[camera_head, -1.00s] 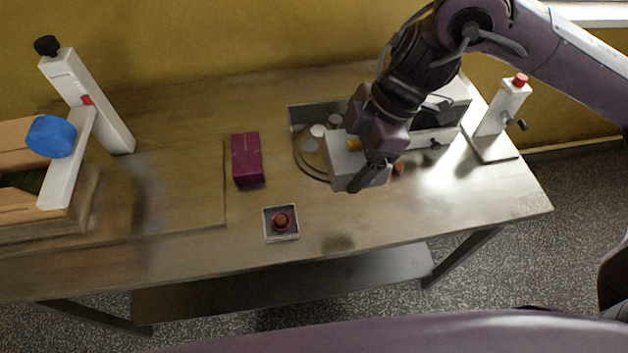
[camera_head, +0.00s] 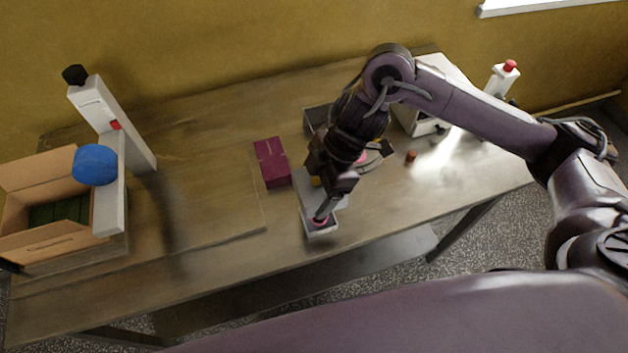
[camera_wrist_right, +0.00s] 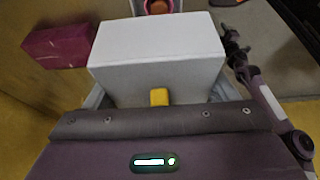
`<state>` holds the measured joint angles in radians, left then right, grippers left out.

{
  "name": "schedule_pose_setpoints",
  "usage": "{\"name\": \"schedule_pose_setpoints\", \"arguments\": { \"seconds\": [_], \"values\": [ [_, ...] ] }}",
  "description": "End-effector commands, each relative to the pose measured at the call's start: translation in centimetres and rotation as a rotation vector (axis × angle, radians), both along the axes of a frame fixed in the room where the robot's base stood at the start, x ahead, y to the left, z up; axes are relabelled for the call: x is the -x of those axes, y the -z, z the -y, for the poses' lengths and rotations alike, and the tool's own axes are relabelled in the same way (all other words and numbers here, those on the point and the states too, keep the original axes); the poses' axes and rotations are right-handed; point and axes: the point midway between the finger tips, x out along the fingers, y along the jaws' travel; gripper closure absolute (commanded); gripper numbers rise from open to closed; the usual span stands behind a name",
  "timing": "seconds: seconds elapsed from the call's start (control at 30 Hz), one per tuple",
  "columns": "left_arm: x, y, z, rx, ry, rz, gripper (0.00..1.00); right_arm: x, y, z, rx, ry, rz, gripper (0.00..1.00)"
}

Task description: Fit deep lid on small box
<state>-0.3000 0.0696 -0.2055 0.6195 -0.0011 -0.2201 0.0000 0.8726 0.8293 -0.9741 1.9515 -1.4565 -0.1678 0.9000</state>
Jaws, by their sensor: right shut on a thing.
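A pale grey-white box-shaped lid (camera_wrist_right: 157,50) with a yellow tab (camera_wrist_right: 159,97) fills the middle of the right wrist view. In the head view the lid (camera_head: 307,204) is partly hidden behind my right gripper (camera_head: 322,194), which is shut on it. The small open square box (camera_head: 322,233) stands near the table's front edge, with a round reddish-brown piece inside. The lid is beside and partly over it in the head view; I cannot tell whether they touch. In the right wrist view the small box (camera_wrist_right: 157,14) shows just beyond the lid. My left gripper is out of view.
A maroon box (camera_head: 272,162) lies just left of the lid. A cardboard carton (camera_head: 52,243) and a white post with a blue round pad (camera_head: 95,165) stand at the left. A small reddish-brown piece (camera_head: 411,157) lies at the right. The table's front left is clear.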

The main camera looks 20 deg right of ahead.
Motion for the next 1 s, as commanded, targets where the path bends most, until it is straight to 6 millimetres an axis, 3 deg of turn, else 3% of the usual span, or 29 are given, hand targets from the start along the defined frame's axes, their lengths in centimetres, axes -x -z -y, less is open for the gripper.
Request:
{"name": "schedule_pose_setpoints", "arguments": {
  "seconds": [0.5, 0.7, 1.0],
  "values": [
    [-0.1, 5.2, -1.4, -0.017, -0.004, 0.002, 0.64, 0.0, 5.0, 0.0, 0.000, 0.000, 0.000, 0.42],
    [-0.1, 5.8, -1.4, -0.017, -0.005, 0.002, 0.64, 0.0, 6.2, 0.0, 0.000, 0.000, -0.002, 0.42],
    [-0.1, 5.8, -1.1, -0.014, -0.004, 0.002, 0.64, 0.0, 6.4, 0.0, -0.001, 0.000, -0.001, 0.42]
  ]
}}
